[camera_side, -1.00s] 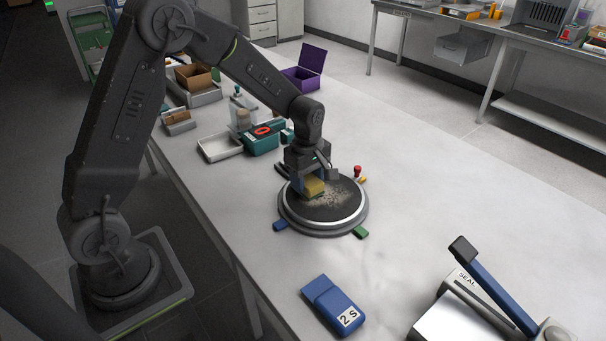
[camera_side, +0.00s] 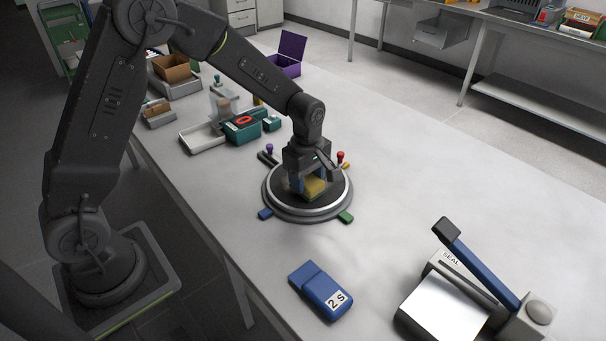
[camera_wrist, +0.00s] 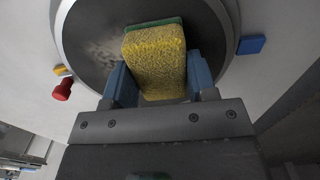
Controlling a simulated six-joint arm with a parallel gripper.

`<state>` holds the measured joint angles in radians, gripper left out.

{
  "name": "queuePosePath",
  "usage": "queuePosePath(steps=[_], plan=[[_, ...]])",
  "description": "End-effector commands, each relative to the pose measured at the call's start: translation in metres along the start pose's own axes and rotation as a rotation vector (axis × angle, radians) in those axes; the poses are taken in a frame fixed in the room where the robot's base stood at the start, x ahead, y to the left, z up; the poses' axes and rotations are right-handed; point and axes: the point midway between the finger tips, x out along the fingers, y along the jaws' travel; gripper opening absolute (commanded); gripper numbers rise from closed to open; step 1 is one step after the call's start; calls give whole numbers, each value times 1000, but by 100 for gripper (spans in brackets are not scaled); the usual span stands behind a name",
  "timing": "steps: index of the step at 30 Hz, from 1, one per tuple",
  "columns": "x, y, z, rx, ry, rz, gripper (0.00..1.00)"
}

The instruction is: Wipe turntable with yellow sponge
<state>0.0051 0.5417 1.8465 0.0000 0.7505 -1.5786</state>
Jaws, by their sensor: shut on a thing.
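The yellow sponge (camera_side: 315,188) is held in my gripper (camera_side: 309,186), low over the middle of the turntable (camera_side: 287,209). The turntable is a dark round disc with a pale rim on the table. In the wrist view the sponge (camera_wrist: 155,62) sits between the two blue fingers of my gripper (camera_wrist: 160,82), and a green layer shows at its far side. Pale speckled residue shows on the turntable (camera_wrist: 92,62) left of the sponge in that view. I cannot tell whether the sponge touches the disc, as its underside is hidden.
Coloured tabs and a red knob (camera_side: 340,156) surround the turntable. A teal box (camera_side: 243,128) and a white tray (camera_side: 205,139) stand behind left. A blue pouch-like object (camera_side: 322,291) lies in front, and a sealer (camera_side: 470,285) stands front right. The table to the right is clear.

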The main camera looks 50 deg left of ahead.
Motion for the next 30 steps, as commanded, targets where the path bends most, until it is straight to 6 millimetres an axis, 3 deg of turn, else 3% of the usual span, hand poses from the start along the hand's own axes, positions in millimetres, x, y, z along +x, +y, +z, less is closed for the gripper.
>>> queuePosePath(steps=[13, 30], plan=[[5, -2, 36, 3, -3, -9, 34], [2, 22, 35, 0, -2, -2, 30]])
